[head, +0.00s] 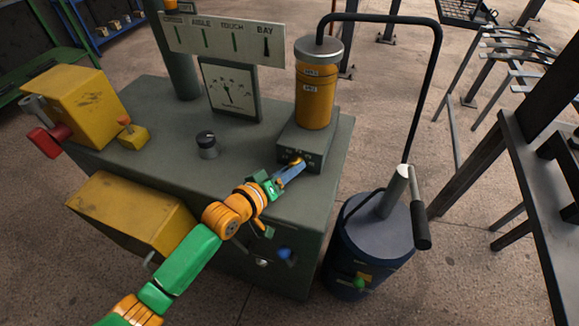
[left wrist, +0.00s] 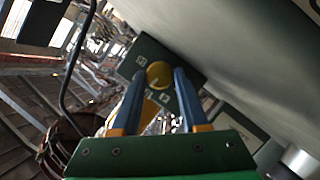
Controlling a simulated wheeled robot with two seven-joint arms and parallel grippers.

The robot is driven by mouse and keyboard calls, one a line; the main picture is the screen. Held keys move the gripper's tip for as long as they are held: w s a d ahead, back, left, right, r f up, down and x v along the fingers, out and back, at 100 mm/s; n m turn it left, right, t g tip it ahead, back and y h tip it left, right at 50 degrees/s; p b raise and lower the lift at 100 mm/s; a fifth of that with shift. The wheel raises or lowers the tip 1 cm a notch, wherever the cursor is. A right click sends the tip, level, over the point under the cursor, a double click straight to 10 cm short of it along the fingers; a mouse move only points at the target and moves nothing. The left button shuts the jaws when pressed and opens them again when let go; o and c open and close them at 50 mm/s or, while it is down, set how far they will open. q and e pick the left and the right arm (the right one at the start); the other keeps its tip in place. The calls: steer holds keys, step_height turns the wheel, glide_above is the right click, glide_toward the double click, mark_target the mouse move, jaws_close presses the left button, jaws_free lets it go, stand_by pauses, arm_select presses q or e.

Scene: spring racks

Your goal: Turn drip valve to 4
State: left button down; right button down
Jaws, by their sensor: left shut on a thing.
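The drip valve is a small round yellow knob (head: 298,160) on the front face of the grey-green block (head: 315,148) under a yellow cylinder (head: 315,95). My left gripper (head: 294,166) reaches it from the front left, its blue fingers shut on the knob. In the left wrist view the yellow knob (left wrist: 159,75) shows between the two fingertips (left wrist: 158,78). White marks surround it on the dark face, but they are too small to read, and I cannot tell the valve's setting. My right gripper is out of view.
A dark blue drum (head: 368,250) with a black hose (head: 436,80) stands close at right. A metal rack (head: 520,150) stands further right.

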arm_select(q)
steer(key=m+y+p, duration=0.1)
steer(key=p, duration=0.1)
steer(key=m+y+p, duration=0.1)
steer(key=p, duration=0.1)
steer(key=shift+d+r+m+p, duration=0.15)
steer(key=shift+r+m+p, duration=0.15)
steer(key=shift+r+p, duration=0.1)
steer(key=shift+s+d+f+m+y+p, duration=0.1)
steer(key=shift+f+m+y+p, duration=0.05)
steer(key=shift+m+y+p, duration=0.45)
steer(key=shift+m+t+y+p, duration=0.3)
steer(key=shift+m, duration=0.3)
steer(key=shift+f, duration=0.1)
steer(key=c, duration=0.7)
jaws_free()
steer(key=shift+d, duration=0.1)
steer(key=p+v, duration=0.1)
steer(key=v, duration=0.6)
steer(key=shift+p, duration=0.3)
